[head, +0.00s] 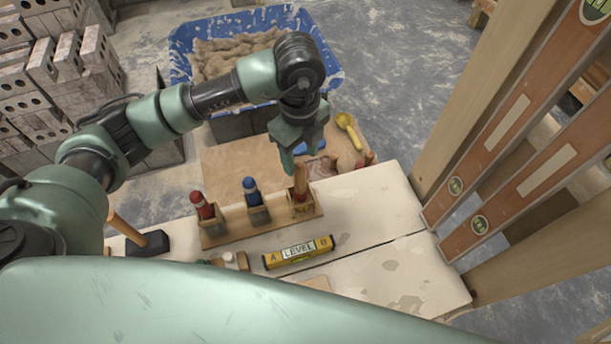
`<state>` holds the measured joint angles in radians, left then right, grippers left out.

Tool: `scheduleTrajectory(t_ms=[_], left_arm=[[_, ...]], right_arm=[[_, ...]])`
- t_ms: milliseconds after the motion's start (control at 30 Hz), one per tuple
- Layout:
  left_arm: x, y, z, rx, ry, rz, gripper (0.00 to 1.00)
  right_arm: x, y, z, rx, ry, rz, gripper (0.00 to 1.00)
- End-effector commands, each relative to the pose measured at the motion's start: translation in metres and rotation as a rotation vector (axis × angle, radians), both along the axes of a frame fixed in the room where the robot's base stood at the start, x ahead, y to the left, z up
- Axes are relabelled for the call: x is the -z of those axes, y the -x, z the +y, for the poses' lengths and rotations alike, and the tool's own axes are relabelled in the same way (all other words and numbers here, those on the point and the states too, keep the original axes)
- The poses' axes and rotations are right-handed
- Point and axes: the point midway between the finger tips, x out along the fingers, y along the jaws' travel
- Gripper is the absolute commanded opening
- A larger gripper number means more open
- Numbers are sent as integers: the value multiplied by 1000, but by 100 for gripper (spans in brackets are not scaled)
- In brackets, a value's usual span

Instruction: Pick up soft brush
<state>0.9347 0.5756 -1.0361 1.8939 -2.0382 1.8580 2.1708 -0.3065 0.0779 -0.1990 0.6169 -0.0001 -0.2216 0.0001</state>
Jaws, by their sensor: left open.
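A wooden-handled tool (300,180) stands upright in the right slot of a small wooden rack (225,232) on the worktable; it may be the soft brush, but its lower end is hidden in the slot. My left gripper (302,160) points down just above and around the top of this handle, its jaws open. I cannot tell whether a finger touches it. A red-handled tool (202,206) and a blue-handled tool (251,190) stand in the other slots. My right gripper is out of view.
A yellow level (298,252) lies in front of the rack. A black-headed mallet (148,244) lies at left. A yellow scoop (350,130) is behind the gripper. A blue tub (185,40) of mortar stands beyond the table. Tall boards with levels rise at right. The table's right part is clear.

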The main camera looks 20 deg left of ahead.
Motion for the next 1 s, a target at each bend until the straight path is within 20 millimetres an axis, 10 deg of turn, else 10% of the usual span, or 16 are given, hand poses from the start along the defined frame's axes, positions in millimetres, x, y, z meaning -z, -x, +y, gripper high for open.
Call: scheduleTrajectory(t_ms=[367,1000], left_arm=[[27,0,0,1,0,2,51],[99,-4,3,0,-1,4,51]], right_arm=[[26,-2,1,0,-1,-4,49],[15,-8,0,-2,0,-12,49]])
